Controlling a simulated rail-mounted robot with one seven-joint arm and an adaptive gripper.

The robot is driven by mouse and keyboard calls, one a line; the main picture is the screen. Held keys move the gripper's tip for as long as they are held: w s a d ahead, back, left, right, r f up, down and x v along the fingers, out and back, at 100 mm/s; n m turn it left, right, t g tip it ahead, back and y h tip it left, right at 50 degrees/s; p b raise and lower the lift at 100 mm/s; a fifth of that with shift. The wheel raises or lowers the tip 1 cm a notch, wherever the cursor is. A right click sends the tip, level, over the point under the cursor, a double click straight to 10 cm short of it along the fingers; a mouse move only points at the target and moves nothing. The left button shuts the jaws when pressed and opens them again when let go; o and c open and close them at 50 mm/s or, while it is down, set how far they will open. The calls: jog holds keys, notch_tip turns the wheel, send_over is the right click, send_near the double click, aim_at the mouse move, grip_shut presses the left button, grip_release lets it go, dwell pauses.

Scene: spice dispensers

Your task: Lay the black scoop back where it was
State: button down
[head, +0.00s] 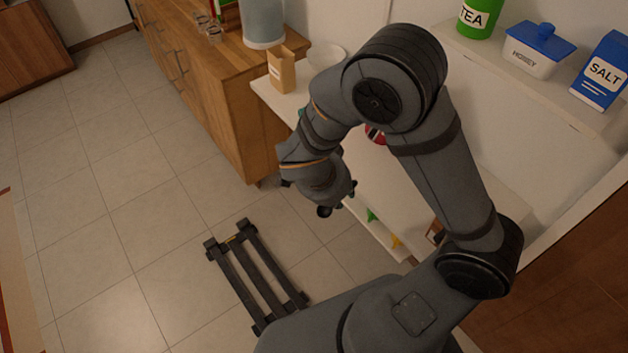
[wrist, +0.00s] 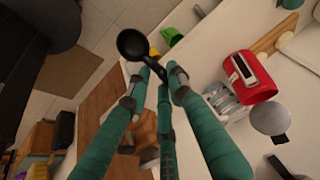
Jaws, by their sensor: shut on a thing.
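The black scoop (wrist: 133,45) is in my gripper (wrist: 161,76), seen in the wrist view. Its round bowl sticks out past the teal fingertips, and its handle runs back between them. The scoop is off any surface, above the floor beside the white counter edge. In the head view my gripper (head: 325,190) hangs just left of the white counter, and a dark round end (head: 324,211) shows beneath it. A green piece (head: 372,215) and an orange-yellow piece (head: 396,242) stand along the counter's front edge; my fingers hide part of the handle.
A shelf (head: 590,115) holds the tea tin, honey dish and salt box (head: 602,72). Tiled floor (head: 130,210) is open at left.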

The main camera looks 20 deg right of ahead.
jog(key=s+d+f+y+p, duration=0.1)
jog(key=s+d+f, duration=0.1)
jog(key=d, duration=0.2)
jog(key=g+y+p, duration=0.2)
jog(key=y+p, duration=0.1)
jog(key=y, duration=0.1)
send_over(394, 186)
jog(key=f, duration=0.2)
jog(key=shift+f+b, duration=2.35)
jog(key=shift+f, duration=1.15)
jog(key=shift+f+b, duration=0.45)
jog(key=shift+b, duration=0.05)
jog(key=c, duration=1.5)
grip_release()
jog(key=shift+r, duration=0.1)
jog(key=shift+c, duration=0.2)
jog(key=shift+o, duration=0.4)
